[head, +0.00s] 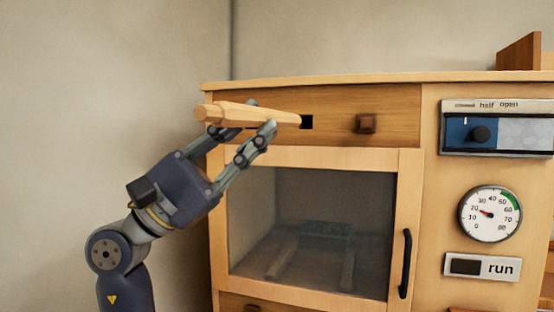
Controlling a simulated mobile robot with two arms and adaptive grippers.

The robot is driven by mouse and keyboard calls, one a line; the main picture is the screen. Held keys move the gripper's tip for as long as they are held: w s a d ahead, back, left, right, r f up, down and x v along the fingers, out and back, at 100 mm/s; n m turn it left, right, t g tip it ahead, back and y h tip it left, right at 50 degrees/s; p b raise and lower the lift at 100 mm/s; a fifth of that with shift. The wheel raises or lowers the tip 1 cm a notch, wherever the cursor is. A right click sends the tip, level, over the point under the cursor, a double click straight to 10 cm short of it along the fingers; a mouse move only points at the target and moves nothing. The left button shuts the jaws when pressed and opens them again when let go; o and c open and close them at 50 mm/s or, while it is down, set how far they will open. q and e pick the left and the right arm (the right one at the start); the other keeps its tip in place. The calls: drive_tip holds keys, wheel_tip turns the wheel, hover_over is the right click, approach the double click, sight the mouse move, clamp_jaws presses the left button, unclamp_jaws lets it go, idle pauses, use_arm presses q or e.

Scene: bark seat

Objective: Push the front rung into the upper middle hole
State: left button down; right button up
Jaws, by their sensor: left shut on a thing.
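The rung (222,112), a pale wooden bar with a tapered right end, lies nearly level in front of the cabinet's upper wooden panel. My left gripper (259,117) is shut on the rung near its right part, with one finger on each side. No other hole shows clearly. My right gripper is out of view.
A square wooden knob (366,123) sticks out right of the hole. Below is a glass door (310,230) with a black handle (405,263). A slider panel (497,128), a dial gauge (489,213) and a "run" switch (481,267) are at right. A bare wall is at left.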

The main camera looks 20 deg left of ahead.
use_arm(q)
drive_tip(key=w, duration=0.4)
drive_tip(key=shift+w+d, duration=0.15)
drive_tip(key=shift+w, duration=0.05)
idle(0.3)
drive_tip(key=shift+w, duration=0.15)
drive_tip(key=shift+w, duration=0.35)
drive_tip(key=shift+w+b, duration=0.15)
drive_tip(key=shift+b, duration=0.15)
idle(0.4)
drive_tip(key=shift+w+b, duration=0.3)
drive_tip(key=shift+w, duration=1.1)
drive_tip(key=shift+w+b, duration=0.1)
drive_tip(key=shift+b, duration=0.2)
idle(0.5)
drive_tip(key=shift+w+d+b, duration=0.1)
drive_tip(key=shift+w+b, duration=0.25)
drive_tip(key=shift+w, duration=2.25)
